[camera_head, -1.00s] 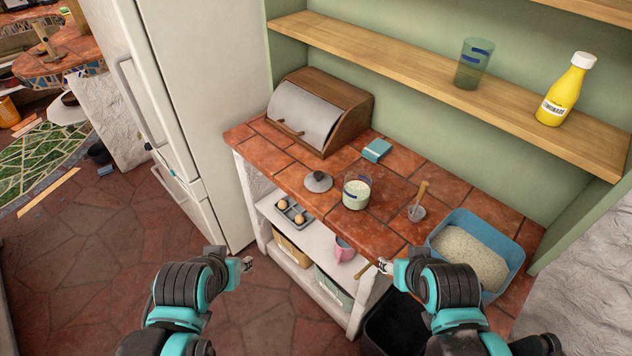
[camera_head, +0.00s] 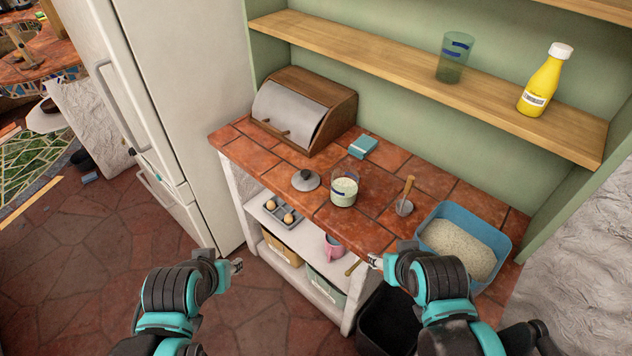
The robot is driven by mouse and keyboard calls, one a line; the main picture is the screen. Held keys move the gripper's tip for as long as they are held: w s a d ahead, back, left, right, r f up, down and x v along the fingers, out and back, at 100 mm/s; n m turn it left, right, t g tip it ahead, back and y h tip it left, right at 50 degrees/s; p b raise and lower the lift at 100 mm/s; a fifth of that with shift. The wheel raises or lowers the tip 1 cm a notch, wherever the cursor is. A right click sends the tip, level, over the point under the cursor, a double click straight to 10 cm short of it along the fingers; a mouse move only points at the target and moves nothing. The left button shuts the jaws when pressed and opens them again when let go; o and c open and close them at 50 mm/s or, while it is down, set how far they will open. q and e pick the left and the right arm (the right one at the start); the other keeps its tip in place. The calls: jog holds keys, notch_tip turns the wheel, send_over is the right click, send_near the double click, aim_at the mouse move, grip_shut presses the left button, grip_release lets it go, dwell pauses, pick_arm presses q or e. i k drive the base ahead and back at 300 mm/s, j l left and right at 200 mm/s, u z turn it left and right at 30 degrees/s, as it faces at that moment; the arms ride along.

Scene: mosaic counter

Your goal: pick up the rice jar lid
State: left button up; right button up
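The rice jar lid (camera_head: 306,181), grey with a dark knob, lies on the tiled counter (camera_head: 262,160). It is just left of the glass rice jar (camera_head: 344,191), which stands open with pale rice in it. My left gripper (camera_head: 238,265) is in front of the counter, lower left of the lid, apart from it. My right gripper (camera_head: 374,261) is near the counter's front edge, lower right of the jar. Both grippers are small in view, and their finger gaps are hard to make out. Neither touches the lid.
A scoop (camera_head: 405,197) and a blue bin of rice (camera_head: 463,245) are right of the jar. A bread box (camera_head: 304,108) and a teal box (camera_head: 363,147) stand behind. A lower shelf holds an egg tray (camera_head: 277,213) and a pink mug (camera_head: 333,246). A fridge (camera_head: 165,110) stands left.

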aim_at(304, 180)
jog(key=i+j+u, duration=0.1)
jog(key=i+j, duration=0.3)
jog(key=j, duration=0.15)
jog(key=i+j, duration=0.4)
jog(key=j, duration=0.15)
jog(key=j+u, duration=0.05)
